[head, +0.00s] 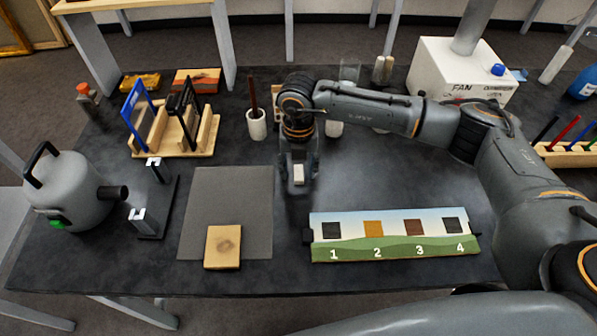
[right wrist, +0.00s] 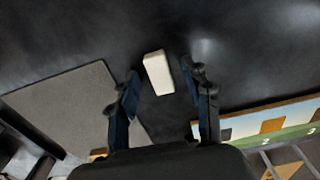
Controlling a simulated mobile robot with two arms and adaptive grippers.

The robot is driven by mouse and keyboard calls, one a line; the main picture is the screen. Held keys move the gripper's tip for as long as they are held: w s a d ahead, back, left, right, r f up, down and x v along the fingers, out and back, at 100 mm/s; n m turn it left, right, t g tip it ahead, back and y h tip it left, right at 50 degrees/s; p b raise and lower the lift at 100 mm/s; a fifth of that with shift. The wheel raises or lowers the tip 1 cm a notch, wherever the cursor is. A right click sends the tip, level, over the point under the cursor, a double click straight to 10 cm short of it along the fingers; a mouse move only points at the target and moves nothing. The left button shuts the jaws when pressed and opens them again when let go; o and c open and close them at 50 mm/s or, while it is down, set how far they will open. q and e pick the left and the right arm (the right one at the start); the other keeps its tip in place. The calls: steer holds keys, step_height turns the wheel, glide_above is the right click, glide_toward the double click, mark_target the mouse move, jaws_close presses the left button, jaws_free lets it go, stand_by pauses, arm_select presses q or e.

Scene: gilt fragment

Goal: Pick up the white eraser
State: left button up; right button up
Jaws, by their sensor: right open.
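The white eraser (head: 298,174) is a small pale block on the dark tabletop, right of the grey mat. In the right wrist view the eraser (right wrist: 157,73) lies just beyond and between the spread fingertips. My right gripper (head: 299,183) points down over the eraser, with its fingers on either side of it in the head view. In the right wrist view the right gripper (right wrist: 162,92) is open, with nothing held between its fingers. I cannot tell how high the fingertips are above the table. My left gripper is not in view.
A grey mat (head: 238,205) carries a tan block (head: 222,247). A numbered panel with colored squares (head: 393,241) stands at front right. A kettle (head: 68,190), a wooden rack (head: 203,143) and a white fan box (head: 440,75) surround the work area. Tabletop right of the gripper is clear.

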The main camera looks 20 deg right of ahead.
jaws_close()
steer(key=shift+r, duration=0.15)
steer(key=shift+r+b, duration=0.5)
steer(key=shift+r, duration=0.1)
steer(key=s+a+r+b, duration=0.4)
steer(key=s+a+r, duration=0.2)
steer(key=s+r, duration=0.5)
steer(key=shift+s+a+r, duration=0.3)
steer(key=shift+s, duration=0.4)
